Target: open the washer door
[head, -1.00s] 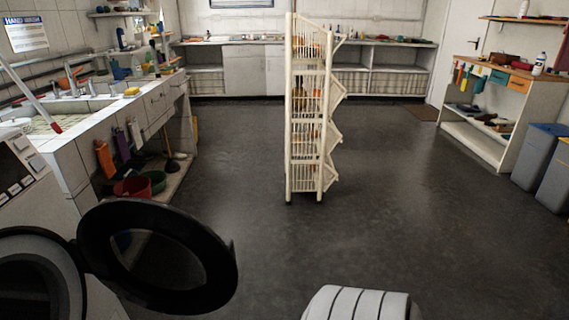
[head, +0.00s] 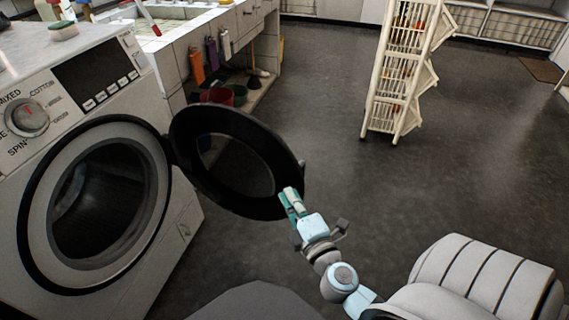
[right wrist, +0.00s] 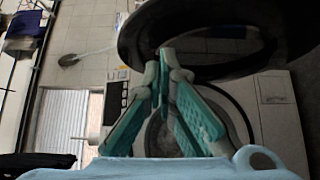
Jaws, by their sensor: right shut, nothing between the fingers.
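The white washer (head: 190,225) stands at the left in the head view. Its round black-rimmed door (head: 283,155) is swung wide open to the right, and the dark drum opening (head: 100,200) is exposed. My right gripper (head: 290,200) is shut and empty, its teal fingertips at the lower right edge of the door. I cannot tell whether they touch it. In the right wrist view the closed fingertips (right wrist: 166,62) overlap the dark door (right wrist: 135,40), with the washer front behind. My left gripper is not in view.
A tiled sink counter (head: 185,28) with buckets and tools below stands behind the washer. A cream rack (head: 398,75) stands on the floor at the upper right. The dark floor (head: 430,185) between is clear.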

